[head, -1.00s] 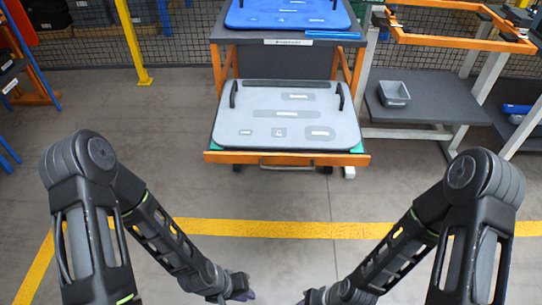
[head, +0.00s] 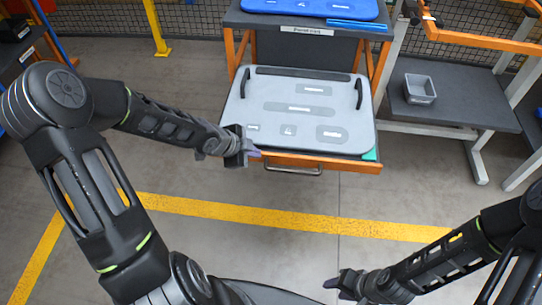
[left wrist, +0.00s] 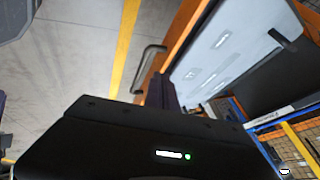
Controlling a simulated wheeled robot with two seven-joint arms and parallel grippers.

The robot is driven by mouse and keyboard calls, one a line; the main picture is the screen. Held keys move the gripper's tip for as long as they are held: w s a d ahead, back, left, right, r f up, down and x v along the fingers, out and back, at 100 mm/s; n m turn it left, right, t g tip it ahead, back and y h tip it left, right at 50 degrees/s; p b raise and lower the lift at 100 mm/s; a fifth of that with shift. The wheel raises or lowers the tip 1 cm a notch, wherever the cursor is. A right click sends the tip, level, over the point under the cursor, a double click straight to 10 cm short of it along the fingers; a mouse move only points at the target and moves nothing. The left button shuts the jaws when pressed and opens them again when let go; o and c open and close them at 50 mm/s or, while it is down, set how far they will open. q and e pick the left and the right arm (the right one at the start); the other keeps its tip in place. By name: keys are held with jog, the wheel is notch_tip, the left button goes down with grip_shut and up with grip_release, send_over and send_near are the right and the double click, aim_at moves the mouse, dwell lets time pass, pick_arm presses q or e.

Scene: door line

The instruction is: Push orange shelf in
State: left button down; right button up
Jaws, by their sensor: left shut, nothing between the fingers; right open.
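The orange shelf (head: 330,160) sticks out from the front of the cart, below its dark top. It carries a grey panel (head: 270,105) with two black handles, and a metal pull handle (head: 293,171) hangs on its front edge. My left gripper (head: 252,153) is shut and empty at the left end of that front edge; I cannot tell whether it touches. In the left wrist view the orange edge (left wrist: 183,32) and the pull handle (left wrist: 150,62) are close to the dark gripper (left wrist: 163,92). My right gripper (head: 334,283) is open and empty, low over the floor.
A blue panel (head: 310,7) lies on the cart top (head: 270,22). To the right, a bench (head: 450,105) with an orange frame holds a grey bin (head: 420,88). A yellow floor line (head: 290,218) crosses the open floor before the cart.

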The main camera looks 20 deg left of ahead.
pick_arm(q)
jog(key=b, duration=0.6)
send_near(268, 158)
jog(key=w+d+f, duration=0.1)
jog(key=f, duration=0.1)
jog(key=w+d+f, duration=0.1)
jog(key=d+f, duration=0.1)
jog(key=shift+w+d, duration=0.2)
jog(key=shift+w, duration=0.2)
jog(key=shift+w+f, duration=0.25)
jog(key=shift+f, duration=0.05)
jog(key=shift+d, duration=0.1)
